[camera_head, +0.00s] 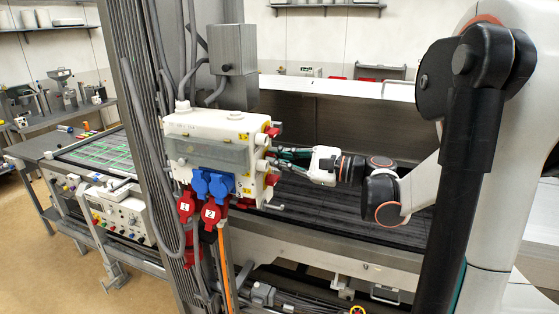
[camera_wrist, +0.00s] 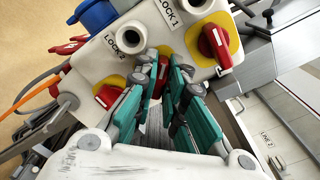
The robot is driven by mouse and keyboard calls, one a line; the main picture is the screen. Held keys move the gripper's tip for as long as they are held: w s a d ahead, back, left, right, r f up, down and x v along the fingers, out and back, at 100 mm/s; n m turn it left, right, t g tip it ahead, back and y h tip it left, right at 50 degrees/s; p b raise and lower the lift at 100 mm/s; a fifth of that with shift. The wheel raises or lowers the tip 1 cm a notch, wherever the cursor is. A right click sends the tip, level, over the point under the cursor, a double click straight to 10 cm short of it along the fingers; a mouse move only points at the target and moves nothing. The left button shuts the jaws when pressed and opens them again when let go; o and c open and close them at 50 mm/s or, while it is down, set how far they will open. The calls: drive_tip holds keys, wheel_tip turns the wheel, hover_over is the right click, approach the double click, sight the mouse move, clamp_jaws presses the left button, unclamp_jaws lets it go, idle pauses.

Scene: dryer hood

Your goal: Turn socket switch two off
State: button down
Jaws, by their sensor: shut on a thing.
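A white socket box (camera_head: 207,140) hangs on a metal post, with red sockets marked 1 (camera_head: 185,206) and 2 (camera_head: 210,214) below. In the wrist view its side face carries red rotary switches on yellow plates: one at upper right (camera_wrist: 214,43), one at lower left (camera_wrist: 108,96), and a middle red switch (camera_wrist: 162,67). My gripper (camera_head: 277,158) is at that side face; its teal fingers (camera_wrist: 164,80) are shut on the middle red switch, which they partly hide. I cannot read the number of this switch or tell its exact angle.
Round lock ports marked LOCK 1 (camera_wrist: 198,4) and LOCK 2 (camera_wrist: 129,37) stick out beside the switches. Blue sockets (camera_head: 212,184) sit on the box front. Grey cables and a metal post (camera_head: 140,120) stand left of the box. A dark conveyor bed (camera_head: 330,205) lies below my arm.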

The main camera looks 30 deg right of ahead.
idle(0.3)
drive_tip(key=c, duration=1.7)
unclamp_jaws()
drive_tip(key=shift+o, duration=0.2)
drive_tip(key=shift+s+d, duration=0.1)
drive_tip(key=v, duration=0.7)
drive_tip(key=shift+s+d, duration=0.25)
drive_tip(key=shift+s, duration=0.1)
drive_tip(key=shift+c, duration=0.6)
